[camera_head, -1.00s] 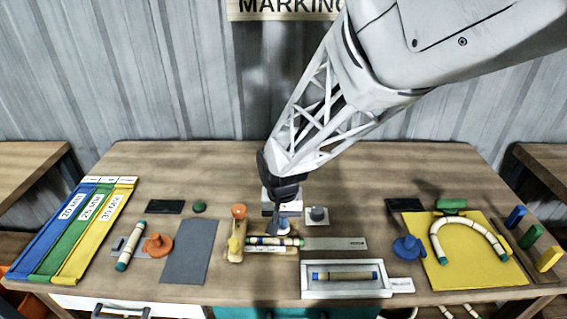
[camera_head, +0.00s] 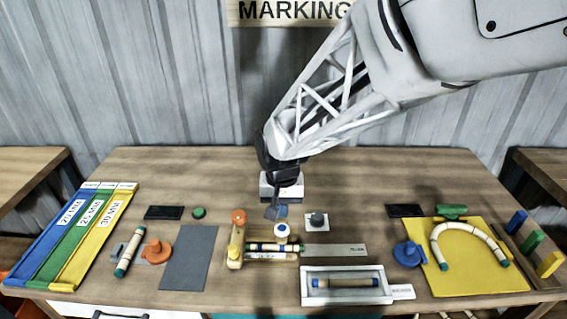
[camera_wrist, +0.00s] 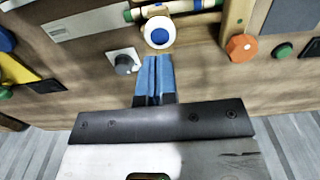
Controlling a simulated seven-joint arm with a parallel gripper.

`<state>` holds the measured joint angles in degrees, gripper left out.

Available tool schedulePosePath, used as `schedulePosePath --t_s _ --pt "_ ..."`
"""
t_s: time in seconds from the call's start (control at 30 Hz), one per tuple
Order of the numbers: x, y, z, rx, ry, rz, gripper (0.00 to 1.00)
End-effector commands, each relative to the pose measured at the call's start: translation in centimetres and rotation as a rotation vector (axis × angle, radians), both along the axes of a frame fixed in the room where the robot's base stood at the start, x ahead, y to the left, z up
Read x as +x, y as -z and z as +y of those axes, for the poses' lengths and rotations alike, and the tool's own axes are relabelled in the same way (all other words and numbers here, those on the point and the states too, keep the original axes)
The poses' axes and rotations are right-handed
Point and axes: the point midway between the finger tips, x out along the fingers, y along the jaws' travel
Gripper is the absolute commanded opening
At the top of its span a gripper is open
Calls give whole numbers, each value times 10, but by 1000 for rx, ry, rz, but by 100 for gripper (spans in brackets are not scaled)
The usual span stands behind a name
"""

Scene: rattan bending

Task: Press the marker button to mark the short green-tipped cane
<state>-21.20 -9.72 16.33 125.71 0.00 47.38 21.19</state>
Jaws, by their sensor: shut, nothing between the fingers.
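The marker button (camera_head: 283,230) is a white round cap with a blue centre, and it also shows in the wrist view (camera_wrist: 159,33). It stands just behind a short pale cane (camera_head: 262,247) with green tips, which lies in a wooden fixture (camera_head: 236,252). The cane is partly hidden by the button in the wrist view (camera_wrist: 180,8). My gripper (camera_head: 277,211) is behind and above the button, apart from it. Its blue fingertips (camera_wrist: 154,68) are shut together and empty, pointing towards the button.
A grey knob (camera_head: 317,219) stands right of the button and an orange knob (camera_head: 238,216) left of it. In front is a white tray (camera_head: 345,297) holding a blue-tipped cane. Another green-tipped cane (camera_head: 130,252) lies at left. A yellow board (camera_head: 478,275) bears a bent cane.

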Motion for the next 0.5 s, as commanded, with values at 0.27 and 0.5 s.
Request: schedulePosePath --t_s 0.27,0.5 --pt "1 -48 0 2 0 -5 0" --pt "0 -70 0 1 0 -2 0"
